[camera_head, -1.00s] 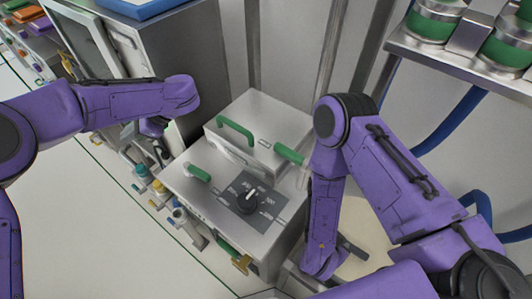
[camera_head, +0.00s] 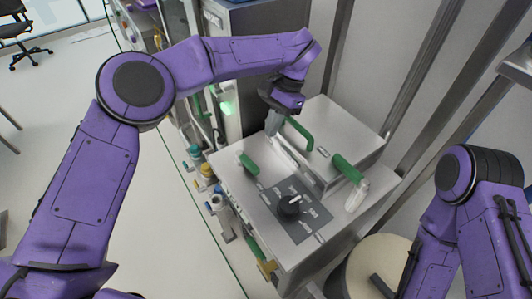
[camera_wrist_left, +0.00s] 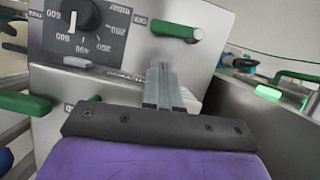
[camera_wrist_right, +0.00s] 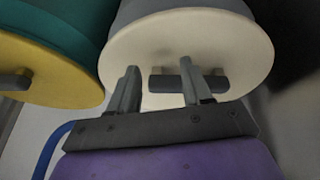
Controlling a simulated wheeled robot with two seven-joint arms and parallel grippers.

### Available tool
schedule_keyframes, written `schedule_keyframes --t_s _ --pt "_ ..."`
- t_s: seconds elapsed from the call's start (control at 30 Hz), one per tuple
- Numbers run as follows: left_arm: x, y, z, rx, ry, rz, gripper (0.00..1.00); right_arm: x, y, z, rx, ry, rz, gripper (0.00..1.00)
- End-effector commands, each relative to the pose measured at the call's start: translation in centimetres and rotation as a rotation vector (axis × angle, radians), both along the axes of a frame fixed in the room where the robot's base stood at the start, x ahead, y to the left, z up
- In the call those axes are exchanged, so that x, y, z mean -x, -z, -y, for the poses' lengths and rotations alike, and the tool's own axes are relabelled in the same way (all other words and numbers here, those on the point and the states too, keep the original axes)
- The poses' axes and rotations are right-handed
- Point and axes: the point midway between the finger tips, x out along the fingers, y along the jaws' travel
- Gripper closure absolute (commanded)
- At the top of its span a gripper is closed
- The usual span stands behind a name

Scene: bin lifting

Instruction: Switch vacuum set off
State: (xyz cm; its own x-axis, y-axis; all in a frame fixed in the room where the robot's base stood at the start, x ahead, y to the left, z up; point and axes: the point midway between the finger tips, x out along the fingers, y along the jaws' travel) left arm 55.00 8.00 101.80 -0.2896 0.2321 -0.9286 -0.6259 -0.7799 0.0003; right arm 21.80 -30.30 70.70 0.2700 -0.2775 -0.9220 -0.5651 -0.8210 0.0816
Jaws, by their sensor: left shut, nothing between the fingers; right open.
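The vacuum set is a steel box (camera_head: 258,204) with a dark dial panel and green handles, at the centre of the head view. Its black knob (camera_head: 290,205) has a white pointer; the knob also shows upside down in the left wrist view (camera_wrist_left: 77,14). My left gripper (camera_head: 282,150) is over the box, behind the knob near a green handle, shut and empty. Its closed fingers show in the left wrist view (camera_wrist_left: 163,72). My right gripper (camera_wrist_right: 158,78) is open in front of a cream round lid (camera_wrist_right: 205,40); whether its fingers touch the lid's dark bar handle is unclear.
The cream lid (camera_head: 365,258) stands at the box's right. Another green handle (camera_head: 347,169) is on the raised rear part. Valves with coloured caps (camera_head: 206,170) line the left side. A steel cabinet stands behind. White floor at left is open.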

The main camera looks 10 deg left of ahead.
Motion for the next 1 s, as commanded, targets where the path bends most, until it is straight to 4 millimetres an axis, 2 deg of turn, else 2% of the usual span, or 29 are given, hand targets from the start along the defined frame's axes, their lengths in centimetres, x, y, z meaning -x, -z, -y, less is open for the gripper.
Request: schedule_keyframes --t_s 0.3,0.5,0.87,1.0 --pt "1.9 5.4 -1.5 0.000 0.002 -0.005 1.00 0.0 -2.2 0.0 0.001 0.002 0.001 0.51" --pt "2.5 7.8 -2.1 -0.001 0.004 -0.002 1.00 0.0 -2.8 0.0 0.001 0.002 0.001 0.51" --pt "2.6 8.4 -2.2 -0.002 0.005 0.000 1.00 0.0 -2.8 0.0 0.001 0.002 0.001 0.51" --pt "2.9 8.6 -1.0 -0.002 0.077 0.002 1.00 0.0 -2.0 0.0 0.001 0.002 0.001 0.51"
